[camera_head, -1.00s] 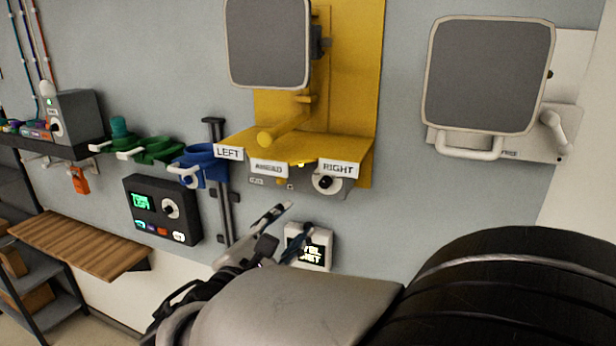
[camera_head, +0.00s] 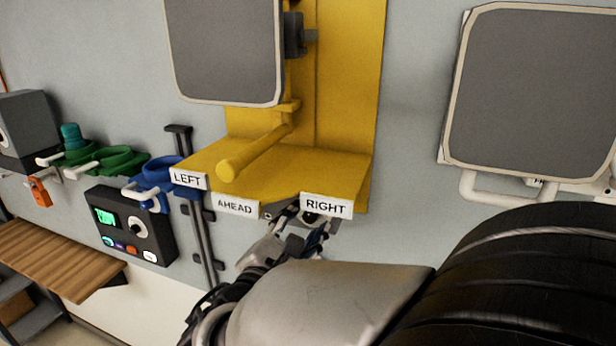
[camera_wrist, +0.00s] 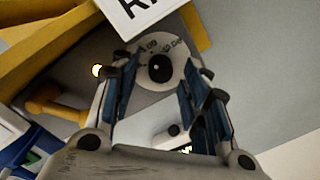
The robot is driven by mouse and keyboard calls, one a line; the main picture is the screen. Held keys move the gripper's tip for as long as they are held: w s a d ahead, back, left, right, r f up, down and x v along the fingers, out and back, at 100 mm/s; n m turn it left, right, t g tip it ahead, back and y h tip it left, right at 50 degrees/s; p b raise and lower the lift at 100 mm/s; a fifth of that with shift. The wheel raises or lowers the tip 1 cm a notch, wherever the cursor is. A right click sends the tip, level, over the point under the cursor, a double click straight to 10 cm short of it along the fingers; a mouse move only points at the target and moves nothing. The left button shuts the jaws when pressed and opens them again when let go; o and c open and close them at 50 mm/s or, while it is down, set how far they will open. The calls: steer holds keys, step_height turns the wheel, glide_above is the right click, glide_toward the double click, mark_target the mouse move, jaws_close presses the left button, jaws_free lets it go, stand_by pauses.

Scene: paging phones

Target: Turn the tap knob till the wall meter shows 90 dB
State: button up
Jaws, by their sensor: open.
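The tap knob (camera_wrist: 161,68) is a small black round knob on a pale dial plate with markings, below the RIGHT sign. In the wrist view it sits between the tips of my open gripper (camera_wrist: 160,80), with no clear contact visible. In the head view my gripper (camera_head: 305,226) is just under the RIGHT sign and mostly covers the knob. A white wall box, likely the meter (camera_wrist: 152,134), shows partly between my fingers in the wrist view, with a sliver of lit green text. Its reading cannot be made out. My arm hides it in the head view.
A yellow shelf (camera_head: 275,176) with LEFT, AHEAD and RIGHT signs overhangs the knob closely. A black control box (camera_head: 130,225) with a lit screen, blue holder (camera_head: 160,175) and dark rail (camera_head: 200,240) are to the left. A wooden shelf (camera_head: 55,258) is lower left.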

steer(key=shift+w+d, duration=0.1)
steer(key=shift+w, duration=0.1)
steer(key=shift+r, duration=0.1)
steer(key=shift+s, duration=0.15)
steer(key=shift+c, duration=0.2)
jaws_close()
